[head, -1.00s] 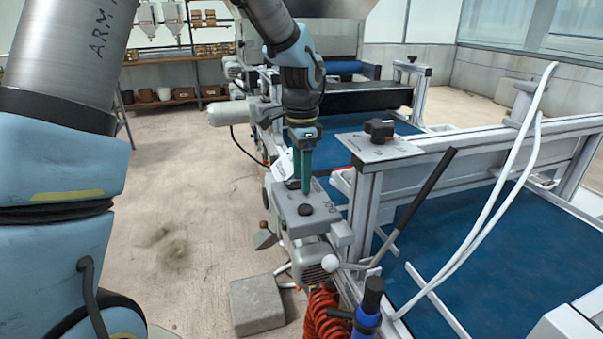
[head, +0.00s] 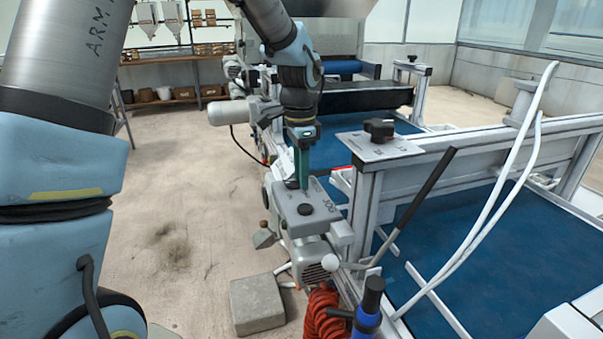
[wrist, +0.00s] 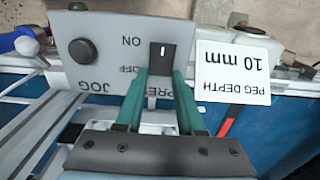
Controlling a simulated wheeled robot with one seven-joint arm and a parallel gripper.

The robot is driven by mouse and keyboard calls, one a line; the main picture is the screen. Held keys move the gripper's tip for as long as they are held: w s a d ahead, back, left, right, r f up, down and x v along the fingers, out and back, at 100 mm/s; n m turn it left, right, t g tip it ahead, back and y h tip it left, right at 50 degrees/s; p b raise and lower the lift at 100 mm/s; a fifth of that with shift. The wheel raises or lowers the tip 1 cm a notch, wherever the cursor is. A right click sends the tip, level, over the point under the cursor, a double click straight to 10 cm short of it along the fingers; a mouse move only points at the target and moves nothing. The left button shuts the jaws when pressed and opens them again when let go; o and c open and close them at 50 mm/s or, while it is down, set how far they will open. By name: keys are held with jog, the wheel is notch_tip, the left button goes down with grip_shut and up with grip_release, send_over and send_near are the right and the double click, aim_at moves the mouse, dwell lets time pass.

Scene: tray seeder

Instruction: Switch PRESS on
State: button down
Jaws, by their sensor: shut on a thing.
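The grey control panel (head: 318,220) is on the near left side of the machine, below my gripper (head: 303,186). In the wrist view the panel (wrist: 100,62) appears upside down, with ON, OFF, JOG and a partly hidden PRESS lettered on it. The black PRESS switch (wrist: 163,58) has a short white mark in its upper part, about level with the ON lettering. My gripper (wrist: 160,76) has its green fingers on either side of the lower end of the switch and is shut on it. The fingers hide part of the PRESS lettering.
A round black JOG button (wrist: 83,51) is on the same panel. A white "PEG DEPTH 10 mm" card (wrist: 233,72) stands beside the switch. A lever (head: 425,200) and white hoses (head: 500,190) are to the right. The floor (head: 190,240) is open on the left.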

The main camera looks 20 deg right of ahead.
jog(key=shift+a+r+g+h+b, duration=0.15)
jog(key=shift+a+h+b, duration=0.25)
jog(key=shift+h, duration=0.65)
jog(key=shift+a+g+h+b, duration=0.15)
jog(key=shift+a+h+b, duration=0.2)
jog(key=shift+h, duration=0.7)
jog(key=shift+r, duration=0.1)
jog(key=shift+h, duration=0.3)
jog(key=c, duration=0.5)
grip_release()
jog(key=shift+w, duration=0.1)
jog(key=shift+r, duration=0.1)
jog(key=b+v, duration=0.1)
jog(key=v, duration=0.9)
jog(key=shift+a+r, duration=0.15)
jog(key=shift+r, duration=0.25)
jog(key=shift+f, duration=0.1)
